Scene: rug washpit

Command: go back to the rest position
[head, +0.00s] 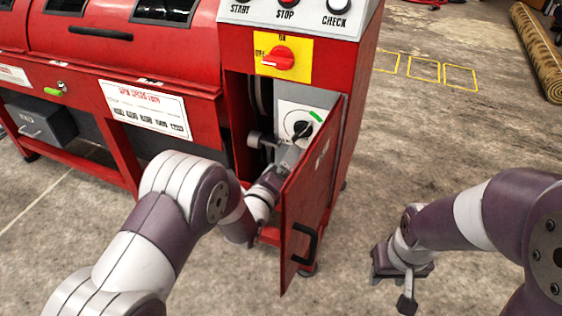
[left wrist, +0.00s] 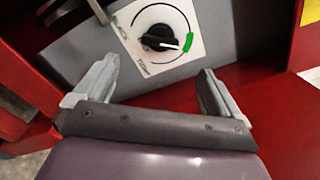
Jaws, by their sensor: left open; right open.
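My left arm reaches into the open compartment of the red machine (head: 235,95). My left gripper (left wrist: 158,78) is open, its two fingers apart. A black knob (left wrist: 160,38) on a white dial plate lies ahead of the fingers, with its pointer toward a green mark (left wrist: 188,42). In the head view the knob (head: 301,130) shows just above the left gripper (head: 287,152), which is partly hidden by the door and my arm. My right gripper (head: 402,288) is open and empty over the floor at right.
The red door (head: 312,190) with a black handle (head: 303,243) stands open right beside my left forearm. Above are a red switch (head: 280,58) on a yellow plate and a row of buttons (head: 286,3). A rolled rug (head: 537,50) lies far right.

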